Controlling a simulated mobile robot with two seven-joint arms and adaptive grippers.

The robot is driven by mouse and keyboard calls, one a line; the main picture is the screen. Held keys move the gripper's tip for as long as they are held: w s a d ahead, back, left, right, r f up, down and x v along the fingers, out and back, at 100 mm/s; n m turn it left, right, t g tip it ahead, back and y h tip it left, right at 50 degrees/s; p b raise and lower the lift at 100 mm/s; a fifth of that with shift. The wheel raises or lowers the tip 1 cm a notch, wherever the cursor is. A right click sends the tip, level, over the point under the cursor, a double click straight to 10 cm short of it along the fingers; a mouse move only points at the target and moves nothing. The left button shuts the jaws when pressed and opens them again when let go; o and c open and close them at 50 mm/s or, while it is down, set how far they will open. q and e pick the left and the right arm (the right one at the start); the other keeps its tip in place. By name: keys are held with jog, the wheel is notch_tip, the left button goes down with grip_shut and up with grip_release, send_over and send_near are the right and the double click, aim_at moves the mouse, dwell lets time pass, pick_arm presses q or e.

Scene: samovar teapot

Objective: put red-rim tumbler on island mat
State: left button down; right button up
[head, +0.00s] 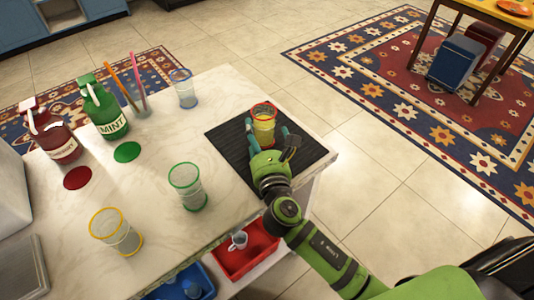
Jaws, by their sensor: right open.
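The red-rim tumbler (264,116) stands upright on the dark island mat (234,146) near the right end of the counter. It looks yellowish inside below its red rim. My right gripper (267,135) is open, with its teal fingertips on either side of the tumbler's lower part. Whether the fingers touch the glass cannot be told. The gripper and wrist hide the mat's near middle. My left gripper is not in view.
Green-rim (188,188), yellow-rim (117,232) and blue-rim (183,88) tumblers stand on the marble counter (150,190). A green mint jug (103,108) and a red jug (50,135) stand at left. Red (245,262) and blue bins sit below the counter.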

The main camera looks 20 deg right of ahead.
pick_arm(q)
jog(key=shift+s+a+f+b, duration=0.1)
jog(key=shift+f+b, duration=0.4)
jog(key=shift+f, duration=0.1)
pick_arm(e)
jog(key=s, duration=0.5)
jog(key=s+a, duration=0.1)
jog(key=s, duration=0.2)
jog(key=shift+s, duration=0.25)
